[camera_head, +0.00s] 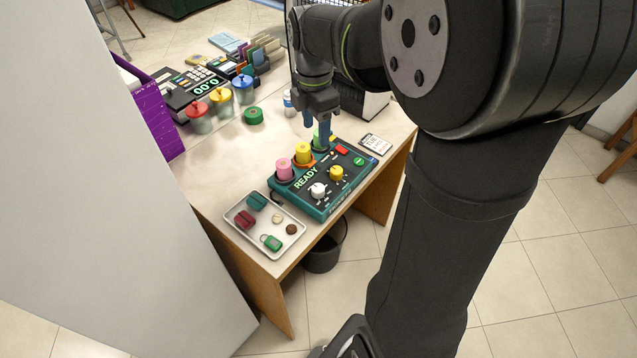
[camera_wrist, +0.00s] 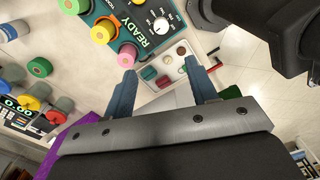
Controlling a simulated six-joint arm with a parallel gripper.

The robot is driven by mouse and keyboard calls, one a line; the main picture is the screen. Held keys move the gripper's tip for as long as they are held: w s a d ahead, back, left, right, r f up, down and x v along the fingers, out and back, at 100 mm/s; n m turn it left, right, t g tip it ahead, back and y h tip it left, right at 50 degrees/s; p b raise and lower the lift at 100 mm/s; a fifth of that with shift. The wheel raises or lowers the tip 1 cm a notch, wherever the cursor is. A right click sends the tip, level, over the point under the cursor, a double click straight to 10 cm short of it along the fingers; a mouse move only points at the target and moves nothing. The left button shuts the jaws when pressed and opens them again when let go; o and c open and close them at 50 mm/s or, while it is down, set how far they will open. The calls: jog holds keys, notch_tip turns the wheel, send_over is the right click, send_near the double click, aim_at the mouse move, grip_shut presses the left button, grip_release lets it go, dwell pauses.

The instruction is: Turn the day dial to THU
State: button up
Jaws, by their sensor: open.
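A teal control box (camera_head: 322,207) with a lit READY display sits near the table's front edge. On its face are a white knob (camera_head: 318,190) and a yellow knob (camera_head: 336,173); the day lettering is too small to read, so I cannot tell which is the day dial. The white knob also shows in the wrist view (camera_wrist: 161,25), with small marks around it.
Lidded jars (camera_head: 243,95) and a register (camera_head: 187,90) stand behind.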

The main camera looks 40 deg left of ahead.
aim_at(318, 188)
jog(key=f, duration=0.6)
jog(key=f+n, duration=0.1)
jog(key=f, duration=0.5)
jog(key=f+n, duration=0.1)
jog(key=f, duration=0.6)
jog(key=shift+s+d+f, duration=0.1)
jog(key=shift+s+d, duration=0.05)
jog(key=shift+d, duration=0.25)
jog(key=c, duration=1)
